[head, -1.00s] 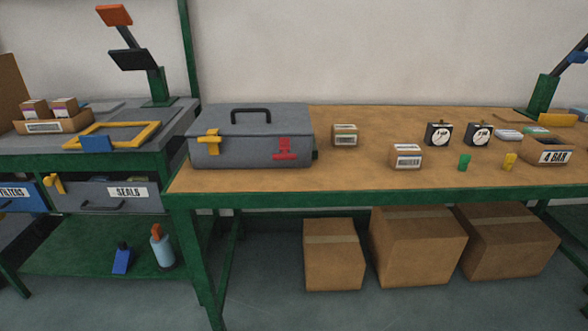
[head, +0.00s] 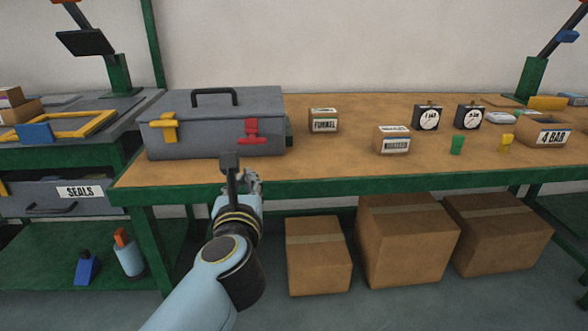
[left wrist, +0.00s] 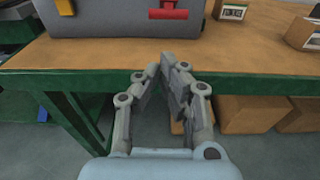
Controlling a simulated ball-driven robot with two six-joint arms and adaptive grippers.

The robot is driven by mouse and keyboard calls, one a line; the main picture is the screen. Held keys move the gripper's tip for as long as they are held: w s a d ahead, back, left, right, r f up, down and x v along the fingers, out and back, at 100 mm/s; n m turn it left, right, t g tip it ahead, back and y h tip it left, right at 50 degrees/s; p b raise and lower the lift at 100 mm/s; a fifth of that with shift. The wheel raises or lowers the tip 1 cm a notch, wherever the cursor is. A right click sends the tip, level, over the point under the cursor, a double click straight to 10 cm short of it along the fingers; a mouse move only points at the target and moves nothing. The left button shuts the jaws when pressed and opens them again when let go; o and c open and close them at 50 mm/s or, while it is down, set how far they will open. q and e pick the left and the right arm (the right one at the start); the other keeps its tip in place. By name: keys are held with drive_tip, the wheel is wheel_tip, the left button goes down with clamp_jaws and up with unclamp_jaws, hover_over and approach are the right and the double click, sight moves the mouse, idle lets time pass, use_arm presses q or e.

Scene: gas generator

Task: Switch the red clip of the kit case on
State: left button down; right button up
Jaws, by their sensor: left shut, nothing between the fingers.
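The grey kit case (head: 208,133) stands on the left end of the wooden bench, lid down, with a black handle on top. Its red clip (head: 251,131) is on the right of the front face and its yellow clip (head: 163,127) on the left. In the left wrist view the lower part of the red clip (left wrist: 166,12) shows at the top edge, on the case (left wrist: 110,22). My left gripper (head: 236,170) is shut and empty, in front of the bench edge, below the red clip and apart from it. My right gripper is not in view.
The bench's green front edge (head: 400,184) lies just beyond my left gripper. Small boxes (head: 323,120), two black gauges (head: 428,117) and a 4 BAR bin (head: 548,131) stand to the right. Cardboard boxes (head: 405,240) are underneath. Bare bench lies right of the case.

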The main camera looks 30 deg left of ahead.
sight(253, 133)
use_arm(q)
drive_tip(key=shift+w+d+f, duration=0.1)
drive_tip(key=shift+w+d, duration=0.2)
drive_tip(key=shift+w, duration=0.05)
drive_tip(key=x, duration=0.9)
drive_tip(key=shift+w+b, duration=0.1)
drive_tip(key=shift+b, duration=0.3)
drive_tip(key=shift+w+a, duration=0.25)
drive_tip(key=shift+w, duration=0.15)
